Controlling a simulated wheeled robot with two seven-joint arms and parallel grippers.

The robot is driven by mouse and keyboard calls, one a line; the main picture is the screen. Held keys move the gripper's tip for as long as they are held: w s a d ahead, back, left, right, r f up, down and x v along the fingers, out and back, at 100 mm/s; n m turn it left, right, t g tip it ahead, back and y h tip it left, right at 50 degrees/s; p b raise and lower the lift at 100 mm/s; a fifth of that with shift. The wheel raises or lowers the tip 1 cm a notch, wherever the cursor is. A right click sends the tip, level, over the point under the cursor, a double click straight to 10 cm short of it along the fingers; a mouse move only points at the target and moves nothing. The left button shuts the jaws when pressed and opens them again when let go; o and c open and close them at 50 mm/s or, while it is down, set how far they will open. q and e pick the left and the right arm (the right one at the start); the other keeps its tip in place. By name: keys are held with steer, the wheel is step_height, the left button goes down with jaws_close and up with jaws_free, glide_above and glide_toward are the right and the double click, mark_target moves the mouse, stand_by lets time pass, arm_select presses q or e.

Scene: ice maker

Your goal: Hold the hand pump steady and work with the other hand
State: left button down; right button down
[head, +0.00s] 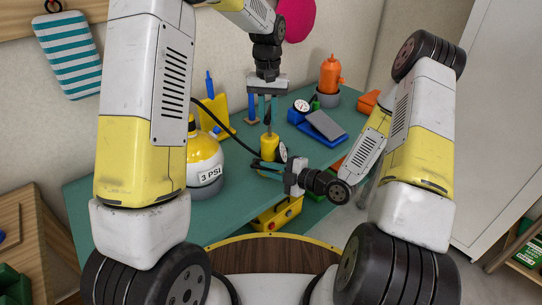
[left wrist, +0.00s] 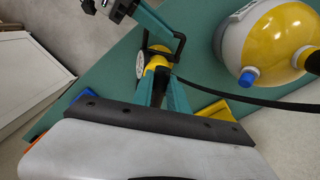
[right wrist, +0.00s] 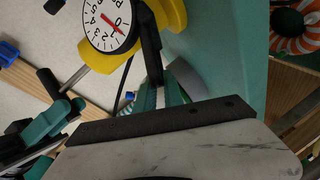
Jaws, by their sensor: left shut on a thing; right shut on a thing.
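The hand pump (head: 268,149) stands on the teal table with a yellow body, a thin rod and a white gauge (head: 282,152). My left gripper (head: 267,112) is above it, shut on its black top handle, which shows in the right wrist view (right wrist: 48,83). My right gripper (head: 266,168) is low beside the body, shut on a black bar of the pump (right wrist: 150,45). The bar looks like part of a loop in the left wrist view (left wrist: 180,48). The gauge faces the right wrist camera (right wrist: 108,25) with a red needle. The fingers partly hide both grips.
A yellow-and-white tank (head: 203,150) labelled 3 PSI stands left of the pump, and a black hose (head: 221,124) runs between them. A blue-and-grey item (head: 325,125) and an orange bottle (head: 330,72) stand at the back right. Clear table (head: 235,210) lies in front.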

arm_select(q)
steer(key=shift+w+r, duration=0.1)
steer(key=shift+r, duration=1.15)
steer(key=shift+f, duration=2.8)
steer(key=c, duration=1.3)
jaws_free()
steer(key=shift+r, duration=0.1)
steer(key=shift+r, duration=3.5)
steer(key=shift+r, duration=3.5)
